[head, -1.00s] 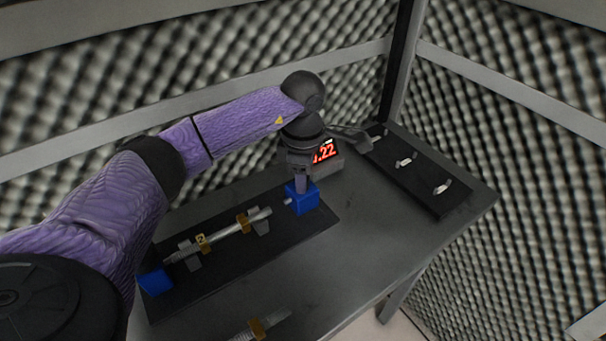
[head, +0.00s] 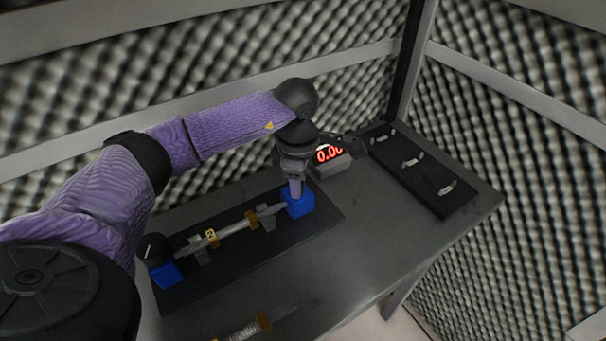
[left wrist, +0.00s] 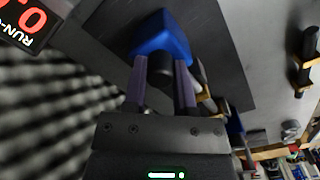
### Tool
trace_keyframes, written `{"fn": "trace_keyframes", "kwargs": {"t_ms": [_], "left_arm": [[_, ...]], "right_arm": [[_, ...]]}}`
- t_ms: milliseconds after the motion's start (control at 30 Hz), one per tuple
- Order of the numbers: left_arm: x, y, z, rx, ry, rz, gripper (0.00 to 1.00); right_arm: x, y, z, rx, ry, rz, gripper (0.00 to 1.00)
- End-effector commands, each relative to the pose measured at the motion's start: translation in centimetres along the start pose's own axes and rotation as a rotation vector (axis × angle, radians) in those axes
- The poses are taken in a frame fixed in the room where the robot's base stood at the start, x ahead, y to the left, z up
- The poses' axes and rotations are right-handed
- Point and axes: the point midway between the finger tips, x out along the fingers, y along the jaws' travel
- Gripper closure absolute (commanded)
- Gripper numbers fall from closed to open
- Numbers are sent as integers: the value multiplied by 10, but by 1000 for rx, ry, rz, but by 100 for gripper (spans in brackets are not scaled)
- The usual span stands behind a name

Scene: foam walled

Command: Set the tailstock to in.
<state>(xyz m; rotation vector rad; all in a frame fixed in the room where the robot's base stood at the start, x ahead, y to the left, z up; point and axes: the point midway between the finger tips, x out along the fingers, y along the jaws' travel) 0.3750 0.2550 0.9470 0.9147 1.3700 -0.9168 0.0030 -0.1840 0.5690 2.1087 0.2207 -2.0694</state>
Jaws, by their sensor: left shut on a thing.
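The tailstock is the blue block (head: 298,204) at the right end of the dark fixture base (head: 255,258). It also shows in the left wrist view (left wrist: 163,35). A grey shaft (head: 232,229) with a tan numbered band lies on supports, its right end close against the tailstock; I cannot tell if they touch. My left gripper (head: 296,188) points down over the tailstock. In the left wrist view its fingers (left wrist: 161,88) stand either side of a dark round knob (left wrist: 160,70) on the block and grip it. My right gripper is out of view.
A readout (head: 330,160) with red digits near 0.00 stands behind the tailstock. A second blue block (head: 167,274) with a black knob (head: 153,248) is at the base's left end. A dark rack (head: 418,168) lies at right; another shaft (head: 258,325) lies in front. The table's right front is clear.

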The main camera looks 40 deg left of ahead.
Motion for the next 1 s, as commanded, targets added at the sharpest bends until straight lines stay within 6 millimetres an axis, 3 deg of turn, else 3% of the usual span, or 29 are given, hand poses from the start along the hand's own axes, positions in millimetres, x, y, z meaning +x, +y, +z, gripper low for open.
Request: {"fn": "trace_keyframes", "kwargs": {"t_ms": [67,100,233,567,800,1000], "left_arm": [[0,0,0,-1,1,1,100],[0,0,0,-1,1,1,60],[0,0,0,-1,1,1,32],[-6,1,0,-1,0,2,31],[-66,1,0,-2,-2,7,31],[-97,1,0,-1,0,3,31]], "right_arm": [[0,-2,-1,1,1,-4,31],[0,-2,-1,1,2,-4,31],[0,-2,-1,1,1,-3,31],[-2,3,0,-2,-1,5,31],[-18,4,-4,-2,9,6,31],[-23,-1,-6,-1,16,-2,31]]}}
